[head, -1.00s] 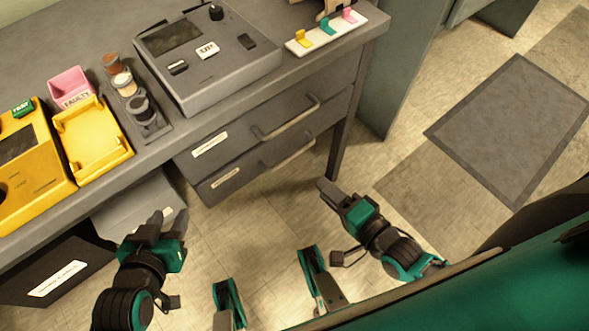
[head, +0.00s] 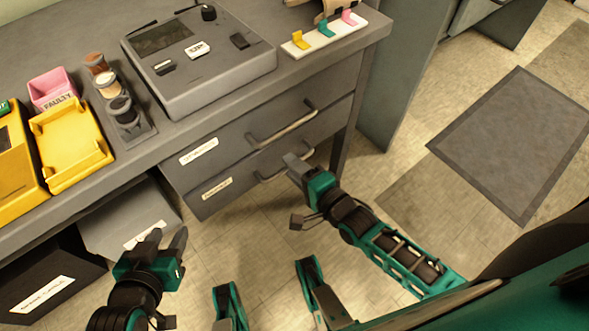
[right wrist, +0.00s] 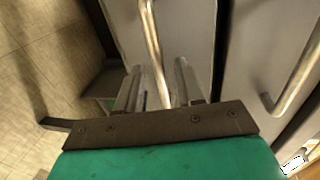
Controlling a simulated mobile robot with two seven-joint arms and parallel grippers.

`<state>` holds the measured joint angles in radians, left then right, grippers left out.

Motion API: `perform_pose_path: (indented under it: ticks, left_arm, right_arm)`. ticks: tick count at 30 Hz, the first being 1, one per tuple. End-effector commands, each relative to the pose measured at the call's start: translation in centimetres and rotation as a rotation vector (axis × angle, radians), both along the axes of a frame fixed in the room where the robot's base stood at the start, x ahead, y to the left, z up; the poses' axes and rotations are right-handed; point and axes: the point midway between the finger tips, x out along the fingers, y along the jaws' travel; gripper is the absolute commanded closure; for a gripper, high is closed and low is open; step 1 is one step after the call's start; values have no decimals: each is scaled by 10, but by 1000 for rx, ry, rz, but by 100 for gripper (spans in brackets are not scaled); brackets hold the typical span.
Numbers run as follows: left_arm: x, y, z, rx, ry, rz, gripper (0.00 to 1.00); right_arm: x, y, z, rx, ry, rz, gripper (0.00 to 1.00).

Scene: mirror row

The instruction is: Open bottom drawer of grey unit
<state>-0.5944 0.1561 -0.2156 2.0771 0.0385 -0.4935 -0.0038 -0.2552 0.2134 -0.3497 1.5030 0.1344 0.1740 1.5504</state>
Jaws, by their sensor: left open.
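The grey unit under the bench has two shut drawers, a top drawer (head: 232,138) and a bottom drawer (head: 243,176), each with a label and a metal bar handle. The bottom handle (head: 268,177) is partly hidden by my right gripper (head: 296,163), which is at its right part. In the right wrist view my right gripper (right wrist: 157,88) is open, with the bottom handle's bar (right wrist: 153,40) running between its two fingers. I cannot tell whether they touch it. The top handle (right wrist: 295,78) shows at the right there. My left gripper (head: 166,240) is open and empty, low at the left.
A grey device (head: 200,62), a yellow tray (head: 72,145) and a pink bin (head: 53,88) stand on the bench. A grey box (head: 125,222) and a black box (head: 45,285) sit below it. The floor before the drawers is clear.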

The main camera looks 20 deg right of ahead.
Motion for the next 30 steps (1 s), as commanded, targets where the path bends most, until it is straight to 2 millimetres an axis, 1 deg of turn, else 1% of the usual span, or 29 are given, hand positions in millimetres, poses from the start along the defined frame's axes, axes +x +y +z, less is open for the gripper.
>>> perform_pose_path:
  ticks: [3, 10, 21, 30]
  left_arm:
    - [0, -1, 1, -4, 1, 1, 57]
    - [3, -4, 5, -15, -6, 6, 57]
    - [5, -5, 7, -16, -14, 5, 57]
    - [5, -4, 6, -10, -14, 1, 57]
  right_arm:
    - [3, 2, 0, 0, -1, 0, 63]
    - [3, 2, 0, 0, 0, 0, 64]
    - [3, 1, 0, -1, 0, 0, 100]
    - [3, 1, 0, -1, 0, 0, 100]
